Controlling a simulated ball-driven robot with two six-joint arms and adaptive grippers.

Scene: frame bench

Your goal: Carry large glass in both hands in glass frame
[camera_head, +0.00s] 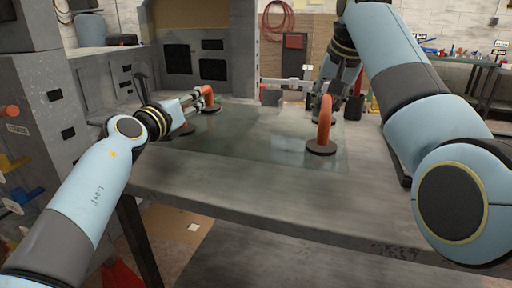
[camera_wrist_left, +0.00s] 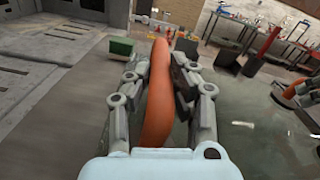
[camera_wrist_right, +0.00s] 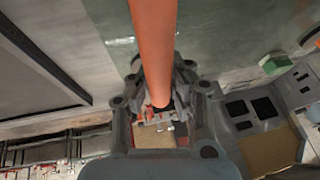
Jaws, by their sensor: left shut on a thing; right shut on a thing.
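A large clear glass pane (camera_head: 250,145) lies flat at the grey table (camera_head: 265,190); I cannot tell whether it touches the top. Two orange handles with dark round bases stand on it. My left gripper (camera_head: 203,100) is shut on the left handle (camera_head: 211,96), which fills the jaws in the left wrist view (camera_wrist_left: 158,95). My right gripper (camera_head: 322,108) is shut on the right handle (camera_head: 325,120), also seen in the right wrist view (camera_wrist_right: 155,45). I cannot clearly make out a glass frame.
A small green block (camera_wrist_left: 121,47) is beyond the left handle. A grey cabinet (camera_head: 195,60) stands behind the table at left. A cluttered workbench (camera_head: 465,62) is at the back right. The table's front part is clear.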

